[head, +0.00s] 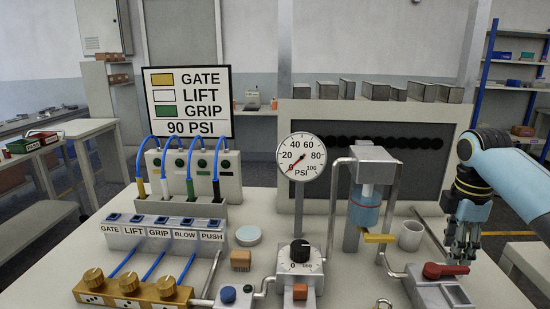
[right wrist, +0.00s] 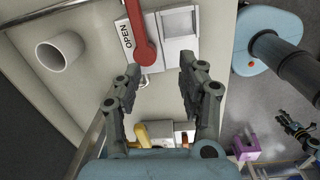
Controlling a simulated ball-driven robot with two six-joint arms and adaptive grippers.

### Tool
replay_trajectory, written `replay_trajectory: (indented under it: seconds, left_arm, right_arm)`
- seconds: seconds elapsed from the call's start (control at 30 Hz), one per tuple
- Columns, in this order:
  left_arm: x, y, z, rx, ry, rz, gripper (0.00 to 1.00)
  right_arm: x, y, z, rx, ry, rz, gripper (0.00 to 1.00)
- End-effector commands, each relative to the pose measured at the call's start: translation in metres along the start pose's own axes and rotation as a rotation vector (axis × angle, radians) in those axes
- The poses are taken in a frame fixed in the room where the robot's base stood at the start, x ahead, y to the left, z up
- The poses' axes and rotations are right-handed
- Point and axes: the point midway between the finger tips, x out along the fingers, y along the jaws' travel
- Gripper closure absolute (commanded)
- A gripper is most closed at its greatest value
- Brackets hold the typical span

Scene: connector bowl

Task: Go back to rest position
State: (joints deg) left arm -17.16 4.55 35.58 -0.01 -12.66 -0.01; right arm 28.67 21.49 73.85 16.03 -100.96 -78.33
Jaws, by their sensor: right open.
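My right gripper (head: 462,250) is at the right of the table in the head view, pointing down just above the red lever handle (head: 446,270). In the right wrist view its two dark fingers (right wrist: 158,75) stand apart with nothing between them. The red lever (right wrist: 143,42) lies beyond the fingertips on a light block, beside an OPEN label (right wrist: 126,35). I see no contact between fingers and lever. My left gripper is not in the head view. A small dark jointed shape at the right edge of the right wrist view may be it, too small to read.
A white cup (head: 411,235) stands left of my right gripper. A pressure gauge (head: 301,158), a black dial (head: 299,251) and a blue cylinder unit (head: 365,205) rise mid-table. Switches and brass knobs (head: 128,282) fill the left. Open space lies beyond the table's right edge.

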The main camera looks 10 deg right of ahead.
Motion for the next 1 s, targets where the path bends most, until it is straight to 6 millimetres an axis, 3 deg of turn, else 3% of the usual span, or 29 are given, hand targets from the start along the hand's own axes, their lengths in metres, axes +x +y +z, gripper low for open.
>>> replay_trajectory:
  seconds: [0.03, 0.17, 0.3, 0.4, 0.6, 0.93, 1.0]
  left_arm:
    - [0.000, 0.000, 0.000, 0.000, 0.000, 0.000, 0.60]
    - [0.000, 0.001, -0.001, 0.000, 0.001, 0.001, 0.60]
    - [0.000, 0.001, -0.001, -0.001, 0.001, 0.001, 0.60]
    - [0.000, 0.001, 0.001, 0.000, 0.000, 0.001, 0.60]
    - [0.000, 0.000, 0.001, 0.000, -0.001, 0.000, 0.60]
    - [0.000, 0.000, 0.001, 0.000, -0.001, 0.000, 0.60]
    - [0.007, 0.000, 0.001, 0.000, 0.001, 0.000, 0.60]
  right_arm:
    - [0.020, -0.030, -0.012, 0.061, -0.009, 0.014, 0.60]
    - [0.046, -0.107, -0.036, 0.304, -0.001, 0.084, 0.60]
    - [0.046, -0.178, -0.051, 0.551, 0.049, 0.140, 0.60]
    - [0.038, -0.214, -0.055, 0.686, 0.084, 0.161, 0.60]
    - [0.017, -0.266, -0.058, 0.903, 0.147, 0.183, 0.60]
    - [-0.024, -0.323, -0.053, 1.180, 0.229, 0.198, 0.60]
    - [0.002, -0.316, -0.055, 1.176, 0.219, 0.194, 0.60]
